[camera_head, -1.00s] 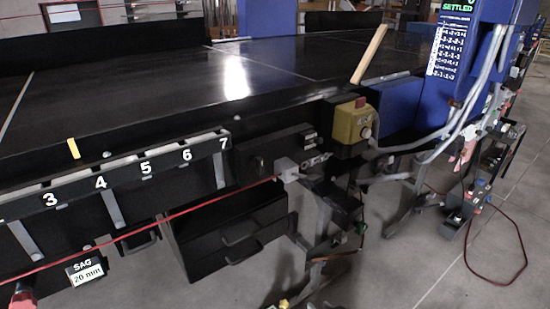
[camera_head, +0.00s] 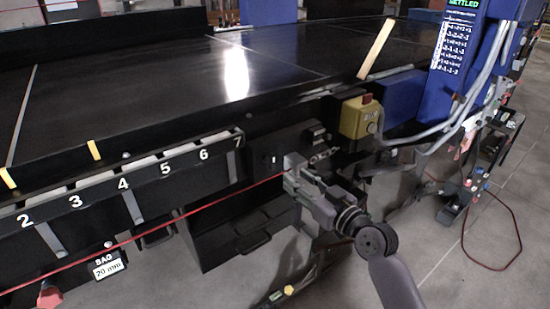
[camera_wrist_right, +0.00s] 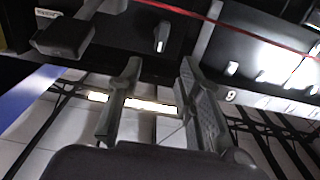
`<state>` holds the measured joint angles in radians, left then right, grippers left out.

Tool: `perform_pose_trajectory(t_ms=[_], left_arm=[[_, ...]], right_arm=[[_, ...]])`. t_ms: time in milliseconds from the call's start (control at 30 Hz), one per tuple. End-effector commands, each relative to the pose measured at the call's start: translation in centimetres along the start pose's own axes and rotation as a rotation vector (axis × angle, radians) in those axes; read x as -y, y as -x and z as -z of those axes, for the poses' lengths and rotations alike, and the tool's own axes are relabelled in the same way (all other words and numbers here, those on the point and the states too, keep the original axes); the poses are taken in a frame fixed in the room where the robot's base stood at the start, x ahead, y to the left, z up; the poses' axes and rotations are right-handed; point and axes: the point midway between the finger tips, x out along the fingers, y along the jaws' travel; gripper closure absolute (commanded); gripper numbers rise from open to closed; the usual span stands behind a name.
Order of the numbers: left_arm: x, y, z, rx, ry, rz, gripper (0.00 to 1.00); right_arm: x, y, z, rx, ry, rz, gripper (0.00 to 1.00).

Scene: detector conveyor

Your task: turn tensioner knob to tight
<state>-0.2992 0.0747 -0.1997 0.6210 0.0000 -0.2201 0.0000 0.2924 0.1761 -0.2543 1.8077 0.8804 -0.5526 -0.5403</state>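A dark knob with a white pointer mark (camera_wrist_right: 162,37) shows in the right wrist view, straight ahead of my fingers; I take it for the tensioner knob. In the head view its white mark (camera_head: 273,159) shows on the black box at the conveyor's side. My right gripper (camera_wrist_right: 160,67) is open. Its two fingers are spread below the knob in the wrist view and are empty, apart from it. In the head view my right gripper (camera_head: 291,172) is just right of and below the knob, in front of the grey block. My left gripper is not in view.
A red cord (camera_head: 190,214) runs along the conveyor side towards the grey block, close to my gripper. A numbered rail (camera_head: 150,172) and a sag label (camera_head: 106,264) are at left. A yellow button box (camera_head: 358,118) is at right. A dark tray hangs below.

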Motion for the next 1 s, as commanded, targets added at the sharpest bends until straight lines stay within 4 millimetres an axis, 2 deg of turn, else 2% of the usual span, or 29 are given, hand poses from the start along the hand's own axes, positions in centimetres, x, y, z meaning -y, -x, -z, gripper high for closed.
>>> perform_pose_trajectory(t_ms=[33,200,500,700,1000], left_arm=[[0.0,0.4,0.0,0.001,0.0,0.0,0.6],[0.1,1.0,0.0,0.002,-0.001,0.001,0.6],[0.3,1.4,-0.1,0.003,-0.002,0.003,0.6],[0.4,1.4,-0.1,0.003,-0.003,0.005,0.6],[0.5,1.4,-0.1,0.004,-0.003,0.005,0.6]], right_arm=[[0.0,-1.2,0.3,-0.001,-0.003,0.0,0.67],[0.1,-4.6,0.3,-0.001,-0.003,0.001,0.67],[0.0,-9.1,0.0,0.001,-0.001,0.0,0.67],[0.0,-10.2,-0.1,0.001,0.001,0.0,0.67],[0.0,-10.4,-0.1,0.002,0.001,0.0,0.67]])
